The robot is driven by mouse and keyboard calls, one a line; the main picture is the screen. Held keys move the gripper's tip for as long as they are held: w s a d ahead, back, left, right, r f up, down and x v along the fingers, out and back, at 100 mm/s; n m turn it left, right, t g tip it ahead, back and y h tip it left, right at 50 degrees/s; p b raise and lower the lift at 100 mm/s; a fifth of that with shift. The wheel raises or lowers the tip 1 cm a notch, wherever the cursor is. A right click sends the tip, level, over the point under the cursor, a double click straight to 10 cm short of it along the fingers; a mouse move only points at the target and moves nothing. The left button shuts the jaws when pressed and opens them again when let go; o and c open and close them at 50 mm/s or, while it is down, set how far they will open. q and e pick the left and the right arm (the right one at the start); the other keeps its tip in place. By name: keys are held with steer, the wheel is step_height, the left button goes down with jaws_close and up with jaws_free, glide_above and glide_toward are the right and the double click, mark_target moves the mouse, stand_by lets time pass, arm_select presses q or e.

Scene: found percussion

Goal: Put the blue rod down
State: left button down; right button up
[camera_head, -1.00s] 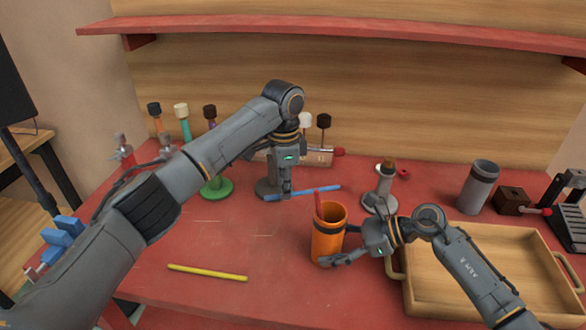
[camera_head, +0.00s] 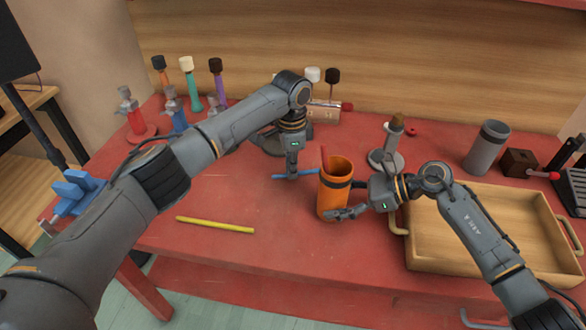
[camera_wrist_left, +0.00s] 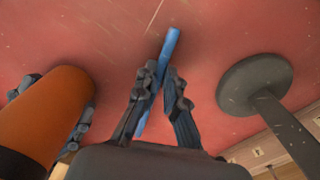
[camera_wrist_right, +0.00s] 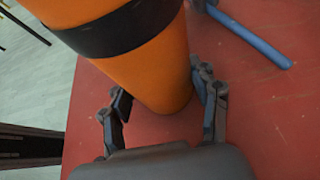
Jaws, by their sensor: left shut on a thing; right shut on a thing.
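The blue rod (camera_head: 310,175) is between the fingers of my left gripper (camera_head: 292,174), close above the red table top, behind and left of the orange cup. In the left wrist view the blue rod (camera_wrist_left: 171,45) runs through the shut fingers (camera_wrist_left: 160,85). Whether it touches the table I cannot tell.
A yellow rod (camera_head: 215,225) lies at the front left of the table (camera_head: 250,260). A wooden tray (camera_head: 420,255) is at the right, a grey canister (camera_head: 487,148) behind it. A dark round-based stand (camera_wrist_left: 255,85) is near my left gripper.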

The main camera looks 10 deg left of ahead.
arm_select(q)
steer(key=shift+f, duration=0.7)
steer(key=shift+f, duration=0.15)
steer(key=c, duration=1.4)
jaws_free()
steer(key=shift+c, duration=0.2)
step_height(320, 180, up, 11)
steer(key=shift+o, duration=0.5)
steer(key=shift+a+r, duration=0.15)
steer(key=shift+r, duration=0.45)
step_height(320, 180, down, 12)
steer(key=shift+f, duration=0.1)
